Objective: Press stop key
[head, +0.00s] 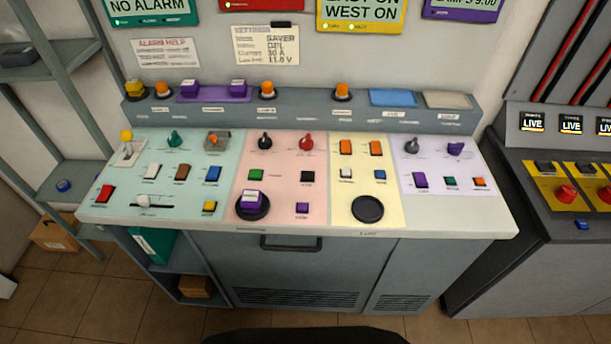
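The control desk (290,228) stands in front of me with many keys on coloured panels. The labels under the keys are too small to read, so I cannot tell which one is the stop key. A red key (104,193) sits at the left of the green panel. On the pink panel are a green key (256,174), a black key (307,176) and a small purple key (302,208). A purple block (252,199) sits on a round black pad there. Neither of my grippers is in view.
Knobs, including a red one (306,143) and a yellow-topped lever (127,140), stand up from the desk. A raised back ledge (300,115) carries orange and purple buttons. A dark console (560,230) stands right, a grey shelf (70,190) left.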

